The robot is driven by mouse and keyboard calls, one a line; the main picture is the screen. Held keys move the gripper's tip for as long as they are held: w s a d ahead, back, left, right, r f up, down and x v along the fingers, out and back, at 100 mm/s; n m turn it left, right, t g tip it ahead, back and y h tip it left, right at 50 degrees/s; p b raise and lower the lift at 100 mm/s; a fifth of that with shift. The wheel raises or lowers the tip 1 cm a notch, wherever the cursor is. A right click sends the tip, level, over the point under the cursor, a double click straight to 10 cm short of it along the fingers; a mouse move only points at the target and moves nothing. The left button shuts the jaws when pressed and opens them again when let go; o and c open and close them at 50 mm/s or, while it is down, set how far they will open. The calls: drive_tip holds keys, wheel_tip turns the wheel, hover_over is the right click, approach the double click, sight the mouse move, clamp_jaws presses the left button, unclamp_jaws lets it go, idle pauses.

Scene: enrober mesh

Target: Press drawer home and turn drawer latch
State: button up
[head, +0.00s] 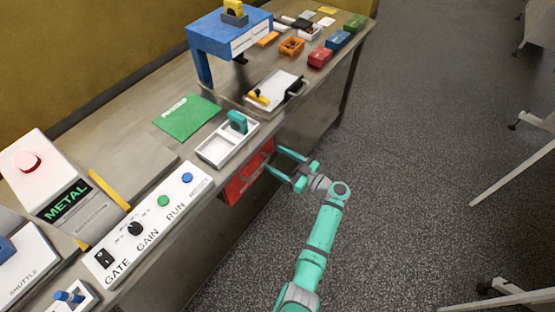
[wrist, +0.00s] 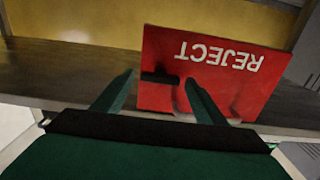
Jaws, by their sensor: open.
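The drawer has a red front (head: 247,178) below the bench edge in the head view. In the wrist view its red face (wrist: 225,80) carries the word REJECT upside down. A short dark bar (wrist: 160,78), possibly the latch, lies on that face. A grey curved piece, possibly a handle (wrist: 182,98), shows beside my right finger. My gripper (head: 272,159) is open and empty in front of the drawer, and its fingers (wrist: 160,76) point at the face. I cannot tell whether they touch it, or how far the drawer stands out.
Above the drawer, the bench carries a white divided tray (head: 213,151) with a teal item. A control panel (head: 120,254) with knobs and buttons lies at left. A white tray with a black handle (head: 291,94) is beyond. The floor (head: 420,150) at right is open.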

drive_tip(key=c, duration=1.1)
drive_tip(key=shift+o, duration=0.2)
drive_tip(key=shift+m, duration=0.3)
drive_tip(key=m, duration=0.9)
drive_tip(key=shift+w, duration=0.1)
drive_tip(key=m, duration=0.4)
drive_tip(key=shift+f, duration=0.15)
drive_tip(key=shift+m, duration=2.2)
drive_tip(key=shift+f, duration=0.1)
